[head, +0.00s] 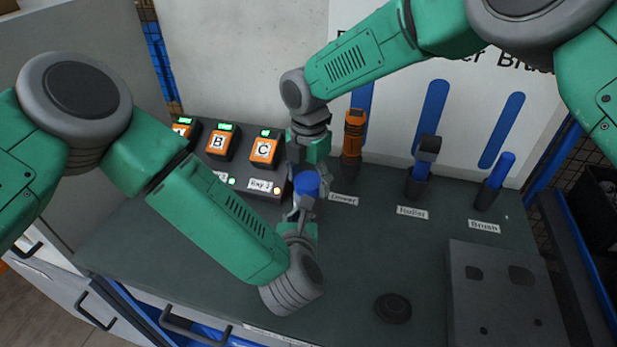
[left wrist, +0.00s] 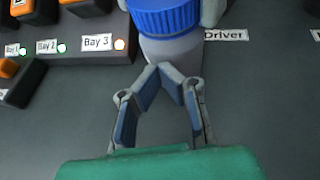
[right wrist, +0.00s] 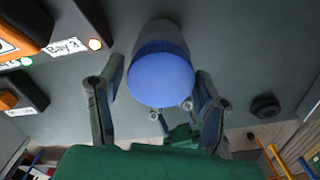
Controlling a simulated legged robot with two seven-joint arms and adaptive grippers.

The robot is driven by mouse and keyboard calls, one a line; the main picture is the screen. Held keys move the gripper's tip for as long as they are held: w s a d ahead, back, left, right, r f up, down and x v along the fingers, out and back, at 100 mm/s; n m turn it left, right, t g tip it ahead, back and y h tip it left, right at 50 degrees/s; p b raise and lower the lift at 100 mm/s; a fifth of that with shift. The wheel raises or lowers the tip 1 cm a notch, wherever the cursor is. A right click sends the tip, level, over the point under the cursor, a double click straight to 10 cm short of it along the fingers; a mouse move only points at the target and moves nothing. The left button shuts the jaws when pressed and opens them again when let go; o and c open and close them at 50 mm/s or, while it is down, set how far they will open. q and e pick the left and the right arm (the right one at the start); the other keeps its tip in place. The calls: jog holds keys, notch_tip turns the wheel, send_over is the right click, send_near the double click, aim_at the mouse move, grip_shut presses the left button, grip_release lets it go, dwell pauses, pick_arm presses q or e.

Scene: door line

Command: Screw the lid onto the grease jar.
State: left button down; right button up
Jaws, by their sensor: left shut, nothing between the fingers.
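The grease jar (left wrist: 172,52) is pale grey and stands upright on the dark bench, with the blue lid (head: 307,184) on its top. How tightly the lid sits cannot be told. The lid also shows in the left wrist view (left wrist: 165,15) and the right wrist view (right wrist: 161,77). My left gripper (left wrist: 170,72) is shut and empty, its fingertips together low in front of the jar. My right gripper (right wrist: 158,70) comes from above, its fingers spread on either side of the lid; a narrow gap shows at the left finger.
A bay box (head: 215,165) with orange units B and C stands left of the jar. An orange driver (head: 353,135), a roller (head: 425,160) and a blue brush (head: 500,170) stand behind right. A black disc (head: 392,307) and a grey block (head: 500,290) are at front right.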

jog(key=c, duration=0.7)
jog(key=m, duration=0.5)
jog(key=shift+c, duration=0.3)
jog(key=m, duration=0.5)
jog(key=o, duration=1.3)
